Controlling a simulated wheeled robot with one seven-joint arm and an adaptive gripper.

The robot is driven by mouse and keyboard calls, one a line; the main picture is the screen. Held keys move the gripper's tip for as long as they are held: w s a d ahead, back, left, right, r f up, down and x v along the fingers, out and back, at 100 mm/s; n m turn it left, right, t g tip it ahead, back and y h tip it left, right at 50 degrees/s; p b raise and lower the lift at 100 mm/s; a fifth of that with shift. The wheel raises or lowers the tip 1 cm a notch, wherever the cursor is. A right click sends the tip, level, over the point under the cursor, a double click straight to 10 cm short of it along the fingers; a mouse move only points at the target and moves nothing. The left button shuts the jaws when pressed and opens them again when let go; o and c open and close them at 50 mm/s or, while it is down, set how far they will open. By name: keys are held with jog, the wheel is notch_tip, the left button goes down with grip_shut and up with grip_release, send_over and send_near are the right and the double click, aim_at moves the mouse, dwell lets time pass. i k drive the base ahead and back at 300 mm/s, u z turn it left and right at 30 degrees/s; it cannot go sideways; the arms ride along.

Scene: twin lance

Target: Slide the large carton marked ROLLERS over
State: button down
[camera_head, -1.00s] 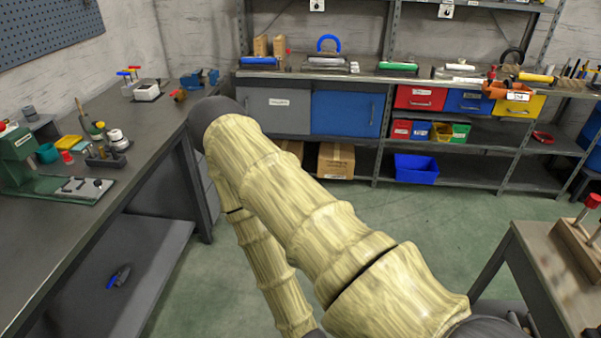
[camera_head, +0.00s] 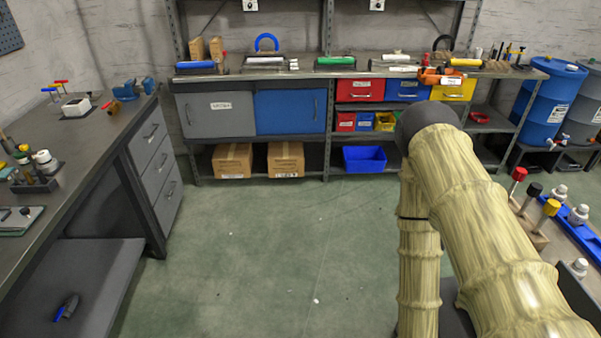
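Two brown cardboard cartons stand side by side on the low shelf under the back workbench. One is the left carton (camera_head: 232,160) and the other is the right carton (camera_head: 286,158). Both carry print or labels that are too small to read, so I cannot tell which is marked ROLLERS. A narrow gap lies between them. My arm crosses the right of the picture, well away from both cartons. My gripper is out of view.
A blue bin (camera_head: 364,158) stands right of the cartons, past a shelf post. Grey (camera_head: 216,115) and blue (camera_head: 290,111) cabinet fronts sit above them. A drawer bench (camera_head: 150,165) stands at left. The green floor (camera_head: 260,250) before the cartons is largely clear.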

aim_at(229, 160)
jog(key=z, duration=0.3)
jog(key=i, duration=3.5)
jog(key=u, duration=2.1)
